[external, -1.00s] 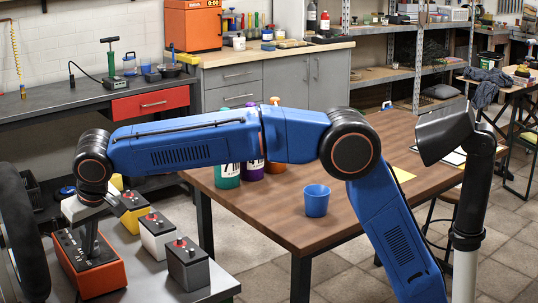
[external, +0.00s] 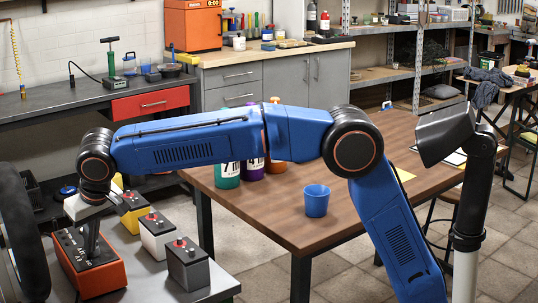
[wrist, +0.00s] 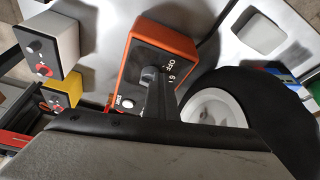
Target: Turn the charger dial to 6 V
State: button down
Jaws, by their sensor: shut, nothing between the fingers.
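The charger (external: 105,280) is an orange box with a black face on the grey bench at the lower left. In the wrist view the charger (wrist: 132,50) shows white markings; "OFF" and a 6 are readable. My gripper (external: 92,252) is shut and reaches down onto the charger's face. In the wrist view my gripper's fingers (wrist: 157,88) cover part of the face around the dial (wrist: 150,74). The dial is mostly hidden by the fingers, so I cannot tell its setting or whether they touch it.
A black wheel (external: 25,235) stands close on the charger's left. Grey (external: 188,268), white (external: 157,240) and yellow (external: 133,222) batteries with red terminals stand on its right. A wooden table with a blue cup (external: 317,201) lies farther right.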

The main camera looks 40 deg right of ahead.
jog(key=s, duration=0.4)
jog(key=shift+a, duration=0.3)
jog(key=a+v, duration=0.1)
jog(key=v, duration=0.9)
jog(key=shift+a, duration=0.35)
jog(key=d+f+m+g, duration=0.15)
jog(key=d+m, duration=0.35)
jog(key=d, duration=3.6)
jog(key=s+d+f+m+g+y, duration=0.1)
jog(key=s+d+f+m, duration=0.1)
jog(key=s+d+f, duration=0.55)
jog(key=s+d+f+m, duration=0.3)
jog(key=s+d, duration=0.8)
jog(key=d, duration=0.1)
jog(key=s+d+f+n+t+h, duration=0.1)
jog(key=d+f+n+t+h, duration=0.1)
jog(key=d+f+n, duration=0.4)
jog(key=shift+s+f+n+t, duration=0.35)
jog(key=shift+f+n+t, duration=0.2)
jog(key=shift+f, duration=0.2)
